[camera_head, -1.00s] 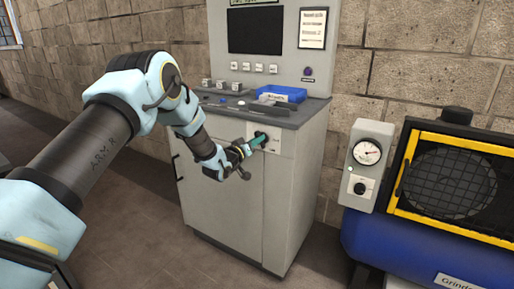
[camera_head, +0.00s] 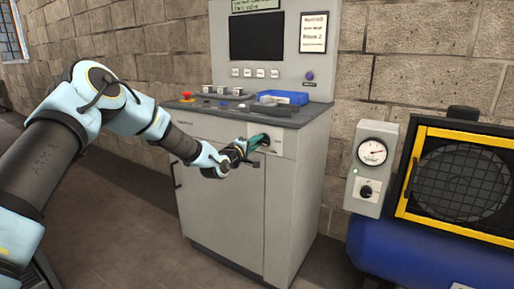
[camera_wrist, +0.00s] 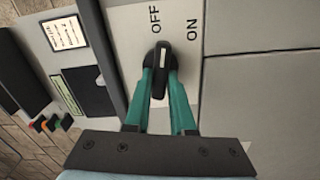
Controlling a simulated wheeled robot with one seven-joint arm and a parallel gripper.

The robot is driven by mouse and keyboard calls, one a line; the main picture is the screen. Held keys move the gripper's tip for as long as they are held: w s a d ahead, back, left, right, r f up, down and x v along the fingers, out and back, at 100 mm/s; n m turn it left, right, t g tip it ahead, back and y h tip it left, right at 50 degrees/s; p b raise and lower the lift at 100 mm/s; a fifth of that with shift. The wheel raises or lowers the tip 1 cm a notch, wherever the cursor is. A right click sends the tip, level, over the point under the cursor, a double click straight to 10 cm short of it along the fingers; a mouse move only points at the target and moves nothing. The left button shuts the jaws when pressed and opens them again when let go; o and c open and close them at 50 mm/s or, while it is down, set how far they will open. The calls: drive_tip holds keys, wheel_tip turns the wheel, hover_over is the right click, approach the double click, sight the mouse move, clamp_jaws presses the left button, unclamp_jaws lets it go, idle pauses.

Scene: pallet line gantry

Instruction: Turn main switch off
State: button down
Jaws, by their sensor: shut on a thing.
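The main switch (camera_wrist: 162,58) is a black rotary knob with a pale line, on a light plate marked OFF and ON in the wrist view. Its long side runs nearly up and down there, with OFF just above its upper end and ON to the upper right. My gripper (camera_wrist: 161,76) is shut on the knob, with one teal finger on each side of it. In the head view my gripper (camera_head: 261,140) reaches the upper front of the grey cabinet (camera_head: 225,205); its fingers mostly hide the knob there.
The cabinet top carries a blue tray (camera_head: 283,97), a red button (camera_head: 187,96) and small controls. A panel with a dark screen (camera_head: 257,36) rises behind. To the right stand a grey gauge box (camera_head: 370,168) and a blue machine with a yellow-framed grille (camera_head: 460,180).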

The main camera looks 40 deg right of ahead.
drive_tip(key=shift+n+b, duration=0.5)
drive_tip(key=shift+n, duration=0.6)
drive_tip(key=c, duration=0.8)
unclamp_jaws()
drive_tip(key=shift+o, duration=0.2)
drive_tip(key=b+v, duration=0.1)
drive_tip(key=v, duration=1)
